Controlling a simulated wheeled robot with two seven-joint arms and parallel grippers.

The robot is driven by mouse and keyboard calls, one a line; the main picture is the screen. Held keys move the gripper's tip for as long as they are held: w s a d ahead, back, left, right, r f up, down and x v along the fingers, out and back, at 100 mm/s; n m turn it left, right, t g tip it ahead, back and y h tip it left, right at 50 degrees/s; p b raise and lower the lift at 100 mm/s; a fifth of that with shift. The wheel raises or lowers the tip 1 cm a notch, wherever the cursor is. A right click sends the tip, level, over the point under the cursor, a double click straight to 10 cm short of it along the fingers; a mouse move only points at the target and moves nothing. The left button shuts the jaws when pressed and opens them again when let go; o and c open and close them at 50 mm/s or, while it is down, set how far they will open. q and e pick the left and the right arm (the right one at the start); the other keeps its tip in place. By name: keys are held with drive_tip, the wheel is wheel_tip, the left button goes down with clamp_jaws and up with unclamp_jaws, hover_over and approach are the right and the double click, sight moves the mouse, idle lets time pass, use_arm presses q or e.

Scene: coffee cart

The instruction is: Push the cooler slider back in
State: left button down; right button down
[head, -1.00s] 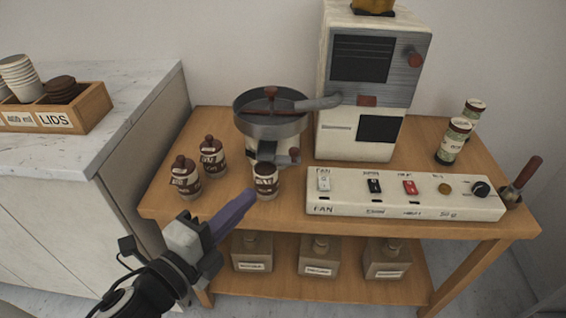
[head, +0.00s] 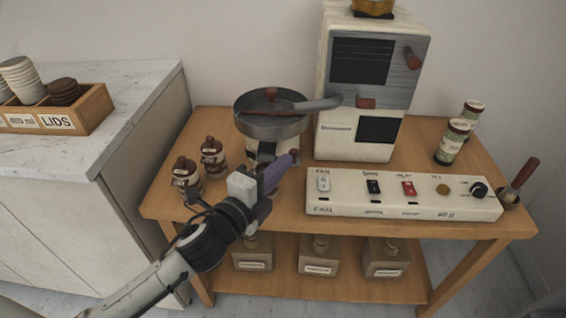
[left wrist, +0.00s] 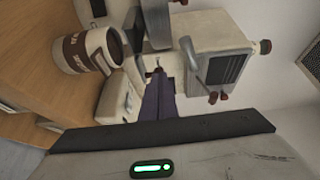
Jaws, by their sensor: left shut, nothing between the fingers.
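The cooler (head: 270,128) is a round metal pan with a red-brown stirrer, on a pale base on the wooden cart. Its slider at the front of the base is mostly hidden behind my left gripper; a small dark red bit shows by the fingertips. My left gripper (head: 285,170), with purple fingers, is shut and empty, right in front of the cooler base. In the left wrist view the shut fingers (left wrist: 158,98) point toward the base; I cannot tell whether they touch the slider. My right gripper is not in view.
A labelled cup (left wrist: 85,50) stands close beside the fingers, hidden in the head view. Brown bottles (head: 213,157) stand left of the arm. The switch panel (head: 400,195) lies right of the gripper, and the roaster (head: 365,85) stands behind it.

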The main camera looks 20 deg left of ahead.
use_arm(q)
drive_tip(key=shift+w+d, duration=0.1)
drive_tip(key=shift+w, duration=0.3)
drive_tip(key=w, duration=0.2)
drive_tip(key=w+a+p, duration=0.1)
drive_tip(key=w, duration=0.1)
drive_tip(key=shift+w+a, duration=0.2)
drive_tip(key=shift+w, duration=0.1)
drive_tip(key=shift+a+r, duration=0.1)
drive_tip(key=shift+r, duration=0.05)
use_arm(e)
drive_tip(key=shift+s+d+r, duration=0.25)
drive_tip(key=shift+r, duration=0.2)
use_arm(q)
drive_tip(key=shift+p, duration=0.35)
drive_tip(key=shift+s, duration=0.35)
drive_tip(key=f+v, duration=0.1)
drive_tip(key=v, duration=1.2)
drive_tip(key=shift+s+r, duration=0.25)
drive_tip(key=shift+r, duration=0.05)
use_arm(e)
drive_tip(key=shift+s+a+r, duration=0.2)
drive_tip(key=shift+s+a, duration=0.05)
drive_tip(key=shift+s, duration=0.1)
